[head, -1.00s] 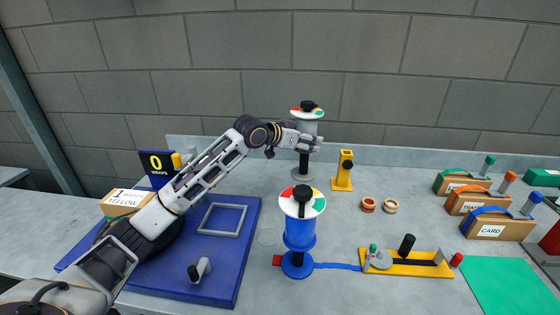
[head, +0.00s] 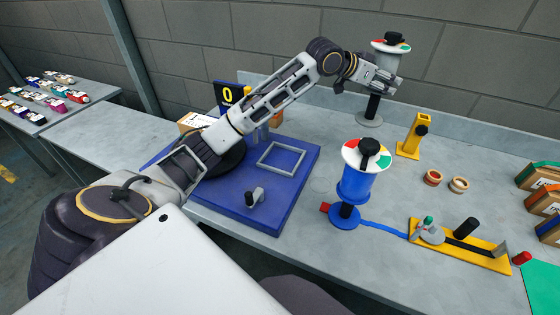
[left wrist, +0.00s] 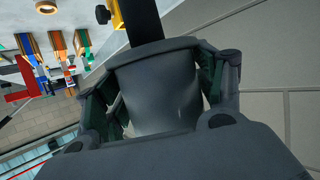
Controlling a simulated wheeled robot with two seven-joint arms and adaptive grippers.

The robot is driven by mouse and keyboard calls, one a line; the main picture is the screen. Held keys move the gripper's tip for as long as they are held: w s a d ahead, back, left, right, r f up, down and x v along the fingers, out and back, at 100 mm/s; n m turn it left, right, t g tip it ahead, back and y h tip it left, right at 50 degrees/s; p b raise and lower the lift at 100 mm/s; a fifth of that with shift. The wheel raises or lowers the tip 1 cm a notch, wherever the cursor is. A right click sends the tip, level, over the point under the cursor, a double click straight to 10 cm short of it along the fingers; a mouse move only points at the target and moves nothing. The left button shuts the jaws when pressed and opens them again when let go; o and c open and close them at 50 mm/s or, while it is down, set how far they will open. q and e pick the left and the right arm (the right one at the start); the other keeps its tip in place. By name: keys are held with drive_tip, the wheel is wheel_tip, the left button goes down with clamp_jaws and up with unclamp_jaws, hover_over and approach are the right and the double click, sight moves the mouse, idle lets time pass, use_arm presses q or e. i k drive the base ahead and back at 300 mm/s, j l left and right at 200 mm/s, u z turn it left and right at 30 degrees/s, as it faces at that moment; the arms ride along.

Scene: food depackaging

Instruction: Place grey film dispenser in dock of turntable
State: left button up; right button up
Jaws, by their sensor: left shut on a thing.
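The grey film dispenser (head: 389,63), a grey roll with a red, green and white top and black knob, is at the back of the bench. My left gripper (head: 384,84) is shut around its side. A black post with a round grey base (head: 369,119) stands below it; I cannot tell whether the roll is lifted off. In the left wrist view the grey roll (left wrist: 158,88) fills the space between the fingers. The turntable, a dark disc (head: 225,158) on a blue board (head: 278,207), is partly hidden by my left arm. I cannot make out its dock for certain.
A similar blue dispenser (head: 355,187) stands on a blue base right of the board. A yellow post (head: 414,137), rolls of tape (head: 433,178) and a yellow fixture (head: 459,246) lie further right. Labelled boxes stand at the right edge. The bench between board and grey base is clear.

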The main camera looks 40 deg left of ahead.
sight(282, 160)
drive_tip(key=l+u, duration=0.75)
drive_tip(key=k+l+u, duration=0.15)
drive_tip(key=u, duration=0.25)
drive_tip(key=l, duration=0.1)
